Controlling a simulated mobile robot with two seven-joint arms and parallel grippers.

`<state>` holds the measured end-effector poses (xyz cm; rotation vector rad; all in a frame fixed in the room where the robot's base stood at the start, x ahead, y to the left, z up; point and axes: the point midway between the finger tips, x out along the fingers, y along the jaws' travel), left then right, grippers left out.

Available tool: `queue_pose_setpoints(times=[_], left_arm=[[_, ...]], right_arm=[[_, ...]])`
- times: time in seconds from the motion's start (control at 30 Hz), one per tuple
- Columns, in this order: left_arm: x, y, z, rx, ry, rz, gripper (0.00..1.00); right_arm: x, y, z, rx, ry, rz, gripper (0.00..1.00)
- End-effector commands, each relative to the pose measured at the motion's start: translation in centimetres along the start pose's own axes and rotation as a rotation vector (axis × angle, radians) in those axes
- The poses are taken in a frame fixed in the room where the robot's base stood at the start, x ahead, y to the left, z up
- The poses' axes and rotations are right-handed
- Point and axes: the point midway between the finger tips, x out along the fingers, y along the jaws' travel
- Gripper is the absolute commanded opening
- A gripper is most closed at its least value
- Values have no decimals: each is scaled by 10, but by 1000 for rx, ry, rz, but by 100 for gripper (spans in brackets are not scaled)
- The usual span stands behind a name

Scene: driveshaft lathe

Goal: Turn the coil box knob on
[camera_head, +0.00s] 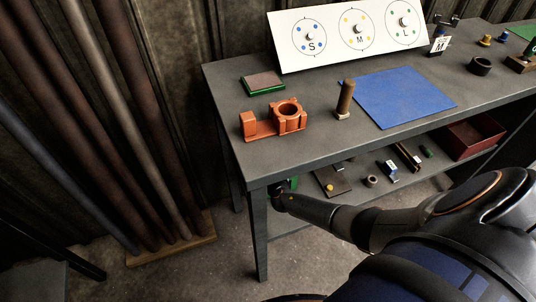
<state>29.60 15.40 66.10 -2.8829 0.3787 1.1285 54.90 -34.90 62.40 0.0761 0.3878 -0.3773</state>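I cannot pick out a coil box or its knob for certain. A small green thing (293,181) shows just under the table's front edge, mostly hidden behind my arm's end and the edge. My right arm comes in from the lower right, and its gripper (279,190) is at the front left table leg, beside the green thing. The gripper is small and dark, and I cannot tell whether its fingers are open or touch anything. My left gripper is not in view.
The grey table (225,90) holds an orange fixture (262,127), a brown upright peg (345,98), a blue mat (405,95) and a white S, M, L panel (335,55). A lower shelf holds small parts and a red bin (473,139). Long bars (85,120) lean at left.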

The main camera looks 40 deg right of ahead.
Motion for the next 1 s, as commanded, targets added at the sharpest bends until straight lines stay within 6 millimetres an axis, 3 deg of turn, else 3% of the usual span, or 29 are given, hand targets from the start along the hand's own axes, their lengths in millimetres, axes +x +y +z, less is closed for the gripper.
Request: queue_pose_setpoints(times=[0.53, 0.57, 0.8, 1.0], left_arm=[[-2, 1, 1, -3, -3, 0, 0], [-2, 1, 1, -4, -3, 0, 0], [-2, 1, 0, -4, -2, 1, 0], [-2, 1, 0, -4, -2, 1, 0]], right_arm=[[2, -1, 5, 8, -9, -26, 0], [2, -1, 5, 8, -9, -26, 37], [0, 0, 2, 8, -4, -23, 63], [0, 0, 1, 8, -2, -22, 63]])
